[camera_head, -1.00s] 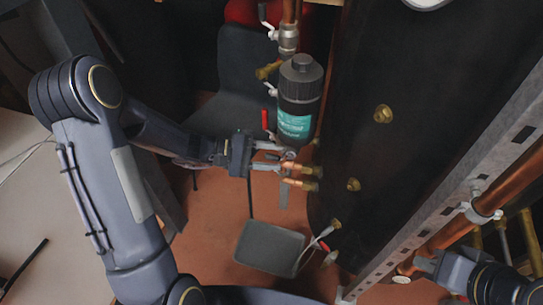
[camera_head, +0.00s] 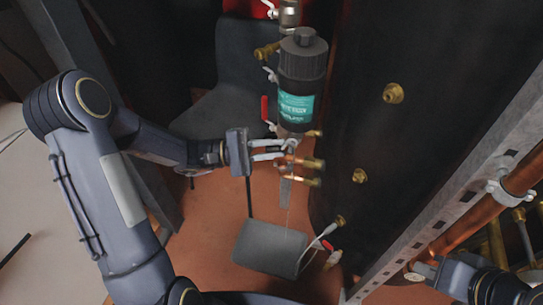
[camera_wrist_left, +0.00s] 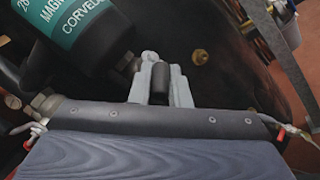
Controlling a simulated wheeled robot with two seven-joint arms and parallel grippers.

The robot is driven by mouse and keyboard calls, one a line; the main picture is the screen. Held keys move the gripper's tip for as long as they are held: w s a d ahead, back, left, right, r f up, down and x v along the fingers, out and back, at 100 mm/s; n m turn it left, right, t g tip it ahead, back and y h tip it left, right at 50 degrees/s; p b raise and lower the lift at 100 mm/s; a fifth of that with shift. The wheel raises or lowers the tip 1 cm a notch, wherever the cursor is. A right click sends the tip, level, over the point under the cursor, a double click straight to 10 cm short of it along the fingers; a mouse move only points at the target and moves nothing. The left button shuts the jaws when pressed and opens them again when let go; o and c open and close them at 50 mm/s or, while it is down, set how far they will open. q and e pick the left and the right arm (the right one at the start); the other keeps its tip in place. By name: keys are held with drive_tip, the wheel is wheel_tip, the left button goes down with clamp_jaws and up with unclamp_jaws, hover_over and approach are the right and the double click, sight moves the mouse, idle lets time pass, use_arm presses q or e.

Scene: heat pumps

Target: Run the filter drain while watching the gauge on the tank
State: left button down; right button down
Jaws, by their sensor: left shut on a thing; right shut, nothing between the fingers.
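The filter (camera_head: 303,70) is a dark canister with a teal label, upright beside the black tank (camera_head: 430,95). Its label also shows in the left wrist view (camera_wrist_left: 80,20). My left gripper (camera_head: 288,150) is at the fitting under the filter, shut on a small dark part (camera_wrist_left: 160,82), which looks like the drain's knob. A thin pale line, seemingly water, runs from below the filter to the grey tray (camera_head: 268,248) on the floor. No gauge face shows in the current views. My right gripper (camera_head: 424,272) is shut and empty at lower right.
A red-handled valve (camera_head: 265,108) sits left of the filter. Brass fittings (camera_head: 393,93) stick out of the tank. A red-handled tap (camera_head: 327,245) with a hose is right of the tray. A slotted metal rail (camera_head: 450,190) and copper pipe stand near my right gripper.

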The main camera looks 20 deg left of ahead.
use_arm(q)
drive_tip(key=shift+d+f+h, duration=0.1)
drive_tip(key=shift+f+h, duration=0.25)
drive_tip(key=shift+h, duration=0.15)
drive_tip(key=c, duration=1.4)
unclamp_jaws()
drive_tip(key=shift+r, duration=0.1)
drive_tip(key=v, duration=0.8)
drive_tip(key=shift+p, duration=0.4)
